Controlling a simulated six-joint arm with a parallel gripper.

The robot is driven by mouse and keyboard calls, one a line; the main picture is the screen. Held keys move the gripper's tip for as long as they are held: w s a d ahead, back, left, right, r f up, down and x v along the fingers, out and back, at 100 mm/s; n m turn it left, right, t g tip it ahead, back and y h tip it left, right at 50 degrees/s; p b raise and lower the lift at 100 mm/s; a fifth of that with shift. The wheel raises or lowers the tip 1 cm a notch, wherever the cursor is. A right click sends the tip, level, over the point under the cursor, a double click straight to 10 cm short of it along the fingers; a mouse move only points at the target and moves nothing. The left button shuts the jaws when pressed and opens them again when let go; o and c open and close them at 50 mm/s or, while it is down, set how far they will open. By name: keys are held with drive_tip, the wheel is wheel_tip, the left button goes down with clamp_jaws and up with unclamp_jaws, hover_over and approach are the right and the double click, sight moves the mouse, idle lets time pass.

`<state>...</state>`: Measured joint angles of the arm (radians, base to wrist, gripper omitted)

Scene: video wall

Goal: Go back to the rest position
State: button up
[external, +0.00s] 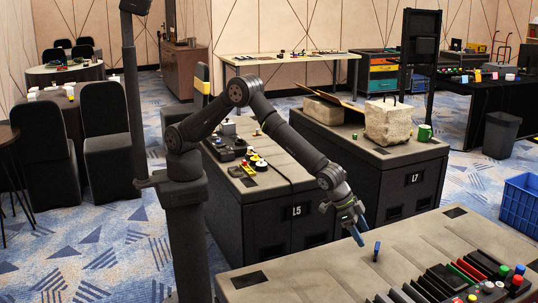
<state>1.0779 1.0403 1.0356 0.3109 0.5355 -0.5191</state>
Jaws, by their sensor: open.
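My gripper (359,233) is at the end of my arm, low in the middle right of the external view. Its blue fingertips point down over the left part of the near grey bench (310,278). The gripper is open, and nothing shows between its fingers. A small dark blue upright piece (376,251) stands on the bench just right of the fingertips, apart from them in the picture. My arm is bent, reaching from its column down to the right.
The near bench holds a row of dark slots with red and green pieces (466,269) and several coloured knobs (516,273). Behind are bench L5 (297,212) with a control panel and bench L7 (413,180) with stone blocks. A blue crate (522,199) stands at right.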

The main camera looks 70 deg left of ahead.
wheel_tip(320, 180, up, 7)
drive_tip(key=s, duration=0.2)
drive_tip(key=w+a+n+y, duration=0.1)
drive_tip(key=w+a+n, duration=0.1)
drive_tip(key=w+a, duration=0.7)
drive_tip(key=w+a+n+t+y, duration=0.1)
drive_tip(key=w+a+n, duration=0.1)
drive_tip(key=w+a, duration=0.7)
drive_tip(key=shift+w+n+t, duration=0.3)
drive_tip(key=shift+w+n, duration=0.1)
drive_tip(key=shift+w, duration=2.2)
drive_tip(key=shift+a, duration=0.1)
